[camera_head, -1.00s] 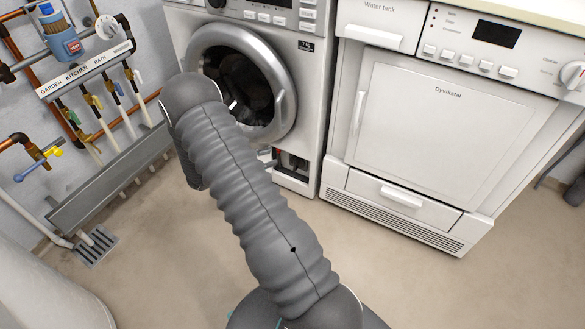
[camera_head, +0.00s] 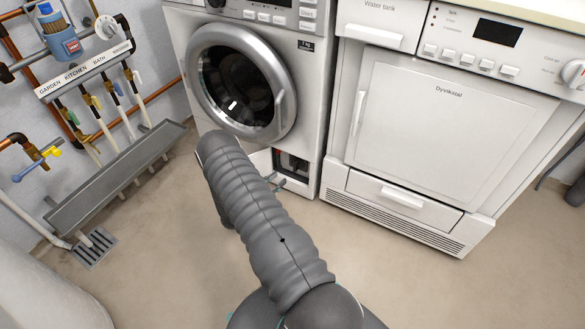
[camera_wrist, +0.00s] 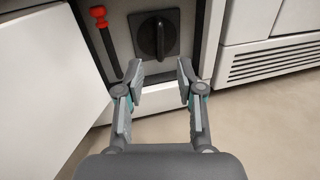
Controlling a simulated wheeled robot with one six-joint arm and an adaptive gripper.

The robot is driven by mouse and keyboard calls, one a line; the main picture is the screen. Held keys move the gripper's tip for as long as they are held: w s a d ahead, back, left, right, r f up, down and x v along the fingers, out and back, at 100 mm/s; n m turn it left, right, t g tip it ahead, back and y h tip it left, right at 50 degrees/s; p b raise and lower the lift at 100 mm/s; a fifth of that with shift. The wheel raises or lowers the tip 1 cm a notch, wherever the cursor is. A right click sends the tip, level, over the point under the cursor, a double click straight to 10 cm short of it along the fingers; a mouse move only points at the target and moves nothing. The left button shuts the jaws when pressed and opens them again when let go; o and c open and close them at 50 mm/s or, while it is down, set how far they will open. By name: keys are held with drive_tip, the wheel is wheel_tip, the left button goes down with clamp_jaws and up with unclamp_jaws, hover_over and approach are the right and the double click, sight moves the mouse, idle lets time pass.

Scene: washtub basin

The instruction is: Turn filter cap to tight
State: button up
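The filter cap (camera_wrist: 157,37) is a dark round knob with a raised vertical grip bar on a dark square plate. It sits in the open lower recess of the washing machine (camera_head: 308,110). My gripper (camera_wrist: 162,80) is open and empty in the wrist view. Its two fingers are spread below and in front of the cap, apart from it. In the head view my arm hides most of the gripper, and the cap cannot be made out in the recess (camera_head: 292,163).
A red-topped dark hose (camera_wrist: 99,14) stands left of the cap inside the recess. The open white flap (camera_wrist: 40,85) fills the left of the wrist view. A dryer (camera_head: 430,130) stands to the right. The floor (camera_head: 390,275) in front is clear.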

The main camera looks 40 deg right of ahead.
drive_tip(key=w+d, duration=0.1)
drive_tip(key=d, duration=0.8)
drive_tip(key=shift+w, duration=0.25)
clamp_jaws()
